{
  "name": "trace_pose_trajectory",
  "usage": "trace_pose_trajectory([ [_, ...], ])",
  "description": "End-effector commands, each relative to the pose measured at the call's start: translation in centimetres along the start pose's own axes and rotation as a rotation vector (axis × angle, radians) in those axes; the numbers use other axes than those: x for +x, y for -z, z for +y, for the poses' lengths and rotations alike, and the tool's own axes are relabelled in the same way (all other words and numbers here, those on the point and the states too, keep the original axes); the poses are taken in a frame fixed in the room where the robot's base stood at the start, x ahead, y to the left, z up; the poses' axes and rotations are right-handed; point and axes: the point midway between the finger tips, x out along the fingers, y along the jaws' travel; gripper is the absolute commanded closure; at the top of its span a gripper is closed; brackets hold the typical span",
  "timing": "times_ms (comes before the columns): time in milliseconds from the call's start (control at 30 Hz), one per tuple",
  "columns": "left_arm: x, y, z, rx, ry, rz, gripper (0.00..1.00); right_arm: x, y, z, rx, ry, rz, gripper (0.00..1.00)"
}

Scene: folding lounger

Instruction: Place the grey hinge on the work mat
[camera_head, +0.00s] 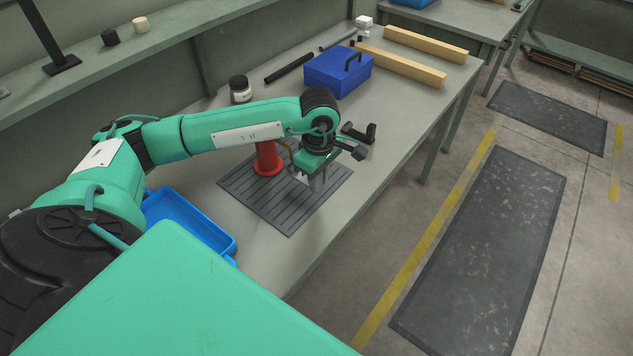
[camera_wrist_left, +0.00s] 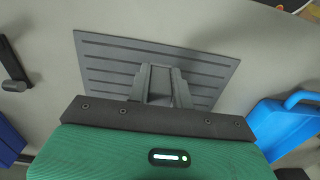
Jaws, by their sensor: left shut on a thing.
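My left gripper (camera_head: 317,181) is over the right part of the dark grey ribbed work mat (camera_head: 285,215) in the head view. It is shut on the grey hinge (camera_head: 302,178), a small light-grey piece that shows only partly beside the fingers. In the left wrist view the fingers reach out over the work mat (camera_wrist_left: 110,62), and the hinge between them is hard to tell from the grey fingers. Whether the hinge touches the mat cannot be told. My right gripper is not in view.
A red stand (camera_head: 267,160) is at the mat's far left part, close to my left forearm. A blue tray (camera_head: 190,222) lies left of the mat. A black bracket (camera_head: 360,133), a blue toolbox (camera_head: 338,75) and a dark jar (camera_head: 240,88) stand beyond.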

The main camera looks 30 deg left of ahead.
Motion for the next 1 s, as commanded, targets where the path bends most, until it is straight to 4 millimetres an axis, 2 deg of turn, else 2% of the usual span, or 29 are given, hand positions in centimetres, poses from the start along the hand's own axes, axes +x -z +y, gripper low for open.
trace_pose_trajectory([
  [167,0.5,0.6,-0.1,0.000,0.003,0.000,1.00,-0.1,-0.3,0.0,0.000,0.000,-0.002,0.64],
  [400,3.4,0.6,-0.1,0.000,0.003,-0.001,1.00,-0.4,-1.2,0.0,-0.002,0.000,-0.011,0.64],
  [733,3.9,0.6,0.0,0.000,0.000,0.000,1.00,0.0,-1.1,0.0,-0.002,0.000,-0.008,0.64],
  [767,3.8,0.6,0.0,0.000,0.000,0.000,0.77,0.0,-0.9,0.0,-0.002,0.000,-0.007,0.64],
  [800,3.7,0.6,0.0,0.000,0.001,0.000,0.69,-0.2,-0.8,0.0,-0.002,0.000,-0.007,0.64],
  [900,3.7,0.6,0.0,0.000,0.001,0.000,0.52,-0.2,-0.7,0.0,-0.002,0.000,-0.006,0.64],
  [1000,3.7,0.6,0.0,0.000,0.001,0.000,0.52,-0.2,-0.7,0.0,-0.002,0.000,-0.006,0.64],
])
